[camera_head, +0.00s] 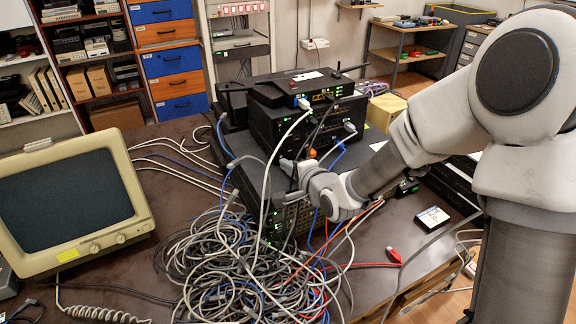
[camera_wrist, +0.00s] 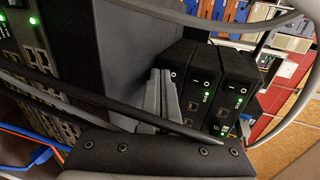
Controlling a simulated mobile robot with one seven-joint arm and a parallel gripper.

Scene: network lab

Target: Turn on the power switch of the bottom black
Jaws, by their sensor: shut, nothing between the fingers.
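A stack of black devices (camera_head: 300,124) stands on the table in the head view, with cables in its front. In the wrist view, which is turned sideways, two black boxes lie side by side: a nearer one (camera_wrist: 190,70) and a farther one (camera_wrist: 236,72). Each front has power-switch marks and green lights. I cannot tell the switches' positions. My gripper (camera_head: 294,172) is at the stack's front, partly hidden by cables. In the wrist view its grey fingers (camera_wrist: 162,92) are shut and empty, just beside the nearer box; contact cannot be told.
A large cable tangle (camera_head: 245,265) lies below my gripper, and loose cables cross in front of the stack. An old monitor (camera_head: 70,205) stands at the left. A ported rack unit (camera_wrist: 45,75) is at the left of the wrist view. A small device (camera_head: 432,218) lies on the table's right.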

